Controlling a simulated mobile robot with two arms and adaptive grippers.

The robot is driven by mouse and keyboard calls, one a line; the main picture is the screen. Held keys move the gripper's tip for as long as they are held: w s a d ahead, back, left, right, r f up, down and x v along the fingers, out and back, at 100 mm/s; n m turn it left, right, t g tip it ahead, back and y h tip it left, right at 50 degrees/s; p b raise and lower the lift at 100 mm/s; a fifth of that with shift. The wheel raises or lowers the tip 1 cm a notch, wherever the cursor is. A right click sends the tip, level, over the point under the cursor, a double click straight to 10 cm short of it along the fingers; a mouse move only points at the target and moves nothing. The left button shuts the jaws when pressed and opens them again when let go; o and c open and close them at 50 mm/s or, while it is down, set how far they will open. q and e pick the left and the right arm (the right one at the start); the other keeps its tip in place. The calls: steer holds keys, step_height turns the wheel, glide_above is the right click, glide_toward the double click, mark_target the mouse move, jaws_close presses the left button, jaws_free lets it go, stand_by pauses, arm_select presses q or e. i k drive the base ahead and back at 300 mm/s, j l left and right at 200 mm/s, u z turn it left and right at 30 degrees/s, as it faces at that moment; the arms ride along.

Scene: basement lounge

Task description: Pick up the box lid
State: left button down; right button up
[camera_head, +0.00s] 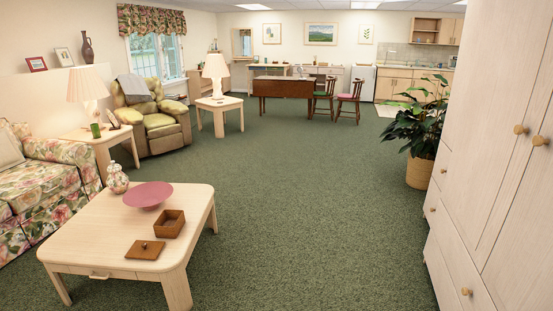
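The box lid (145,250) is a small flat square of brown wood with a knob on top. It lies flat near the front edge of the pale wooden coffee table (110,225), at the lower left of the head view. The open brown wooden box (169,224) stands just behind and to the right of it, apart from the lid. Neither of my grippers shows in the head view.
A pink plate or shallow bowl (148,195) and a patterned jar (117,179) stand on the same table. A floral sofa (45,180) is left of it. A pale wardrobe (490,190) fills the right side. Green carpet (300,200) between is clear.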

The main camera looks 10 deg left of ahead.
mark_target(141, 250)
steer(key=i+j+u, duration=0.1)
steer(key=i+u, duration=0.65)
steer(key=i+l+u, duration=0.25)
steer(key=i+u, duration=0.15)
steer(key=i, duration=0.15)
steer(key=i+j+u, duration=0.3)
steer(key=i, duration=0.2)
steer(key=i+j+u, duration=0.1)
steer(key=i+u, duration=0.2)
steer(key=i, duration=0.2)
